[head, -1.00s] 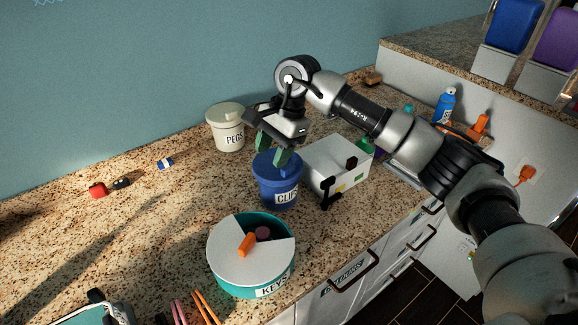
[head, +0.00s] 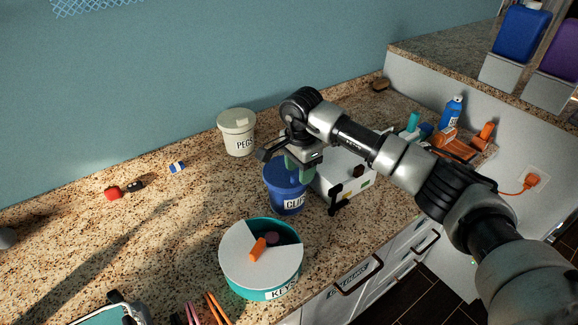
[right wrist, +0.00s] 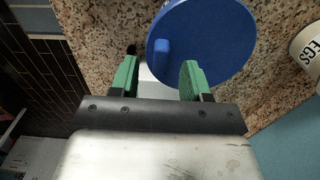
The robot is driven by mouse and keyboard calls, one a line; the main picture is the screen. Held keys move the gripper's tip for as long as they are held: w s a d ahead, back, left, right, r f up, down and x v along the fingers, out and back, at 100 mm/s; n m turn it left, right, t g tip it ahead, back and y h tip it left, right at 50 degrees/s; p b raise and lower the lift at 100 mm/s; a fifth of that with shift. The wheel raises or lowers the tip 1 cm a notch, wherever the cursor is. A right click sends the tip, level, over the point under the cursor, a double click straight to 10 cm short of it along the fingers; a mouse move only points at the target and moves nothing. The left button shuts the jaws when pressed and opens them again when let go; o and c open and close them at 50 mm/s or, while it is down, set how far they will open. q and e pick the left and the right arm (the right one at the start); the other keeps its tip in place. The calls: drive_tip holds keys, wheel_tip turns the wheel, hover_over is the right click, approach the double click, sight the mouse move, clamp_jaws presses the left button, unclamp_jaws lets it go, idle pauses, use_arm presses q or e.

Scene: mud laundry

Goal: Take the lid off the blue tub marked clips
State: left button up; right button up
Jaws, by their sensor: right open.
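The blue tub marked clips (head: 287,200) stands upright on the granite counter. Its blue lid sits on top, partly hidden by my gripper in the head view. In the right wrist view the round lid (right wrist: 215,45) shows with a small raised blue handle (right wrist: 162,52). My right gripper (head: 299,166) is over the tub, green fingers pointing down. In the right wrist view my right gripper (right wrist: 158,72) is open and empty, with the handle lined up between the fingers and just beyond their tips.
A white tub marked pegs (head: 238,132) stands behind. A teal round box marked keys (head: 262,262), with its white lid partly open, stands in front. A white box (head: 345,182) is close on the right. Free counter lies to the left.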

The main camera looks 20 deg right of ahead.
drive_tip(key=shift+f, duration=0.75)
clamp_jaws()
drive_tip(key=shift+r, duration=0.1)
